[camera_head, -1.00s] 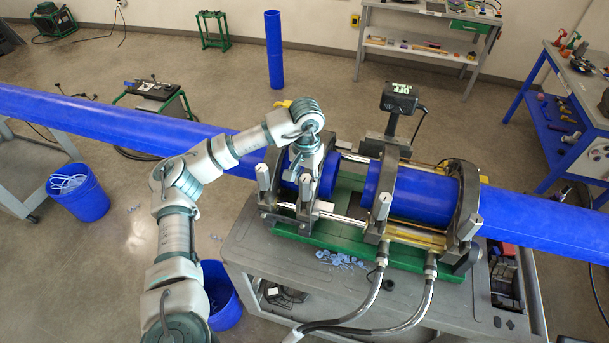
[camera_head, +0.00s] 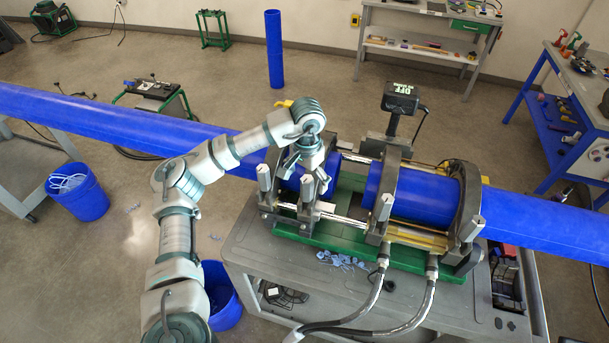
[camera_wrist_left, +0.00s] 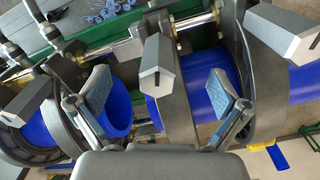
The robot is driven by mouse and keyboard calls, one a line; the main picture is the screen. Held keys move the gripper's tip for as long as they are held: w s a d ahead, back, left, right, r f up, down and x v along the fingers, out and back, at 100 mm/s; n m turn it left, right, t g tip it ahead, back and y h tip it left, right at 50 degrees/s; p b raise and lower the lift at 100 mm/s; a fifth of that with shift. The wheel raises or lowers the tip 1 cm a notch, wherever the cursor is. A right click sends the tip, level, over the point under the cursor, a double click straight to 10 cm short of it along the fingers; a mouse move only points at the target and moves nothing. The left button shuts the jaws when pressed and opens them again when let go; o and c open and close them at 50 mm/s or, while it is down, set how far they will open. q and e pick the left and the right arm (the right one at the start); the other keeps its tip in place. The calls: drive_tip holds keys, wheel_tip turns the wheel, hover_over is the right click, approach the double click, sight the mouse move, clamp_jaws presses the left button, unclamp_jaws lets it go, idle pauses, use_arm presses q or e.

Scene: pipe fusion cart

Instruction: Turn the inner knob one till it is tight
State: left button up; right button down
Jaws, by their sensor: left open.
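The inner knob (camera_head: 308,187) is a grey, blocky upright handle on the clamp beside the gap in the blue pipe. It also shows in the left wrist view (camera_wrist_left: 157,62), between my spread fingers. My left gripper (camera_head: 305,174) is open and empty just above and behind this knob; its two fingers (camera_wrist_left: 161,92) appear on either side of the knob, apart from it. I cannot tell how deep the fingers sit relative to it. My right gripper is not in view.
An outer knob (camera_head: 264,178) stands left and another inner knob (camera_head: 383,208) right. The blue pipe (camera_head: 425,198) lies in the clamps. Metal rods, hoses (camera_head: 374,300) and a display box (camera_head: 399,97) surround the work area. Blue shavings (camera_head: 340,260) lie on the cart.

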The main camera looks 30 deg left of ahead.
use_arm(q)
drive_tip(key=shift+d+r+p, duration=0.1)
drive_tip(key=shift+r+p, duration=2.1)
drive_tip(key=shift+r, duration=0.9)
drive_tip(key=shift+f, duration=0.1)
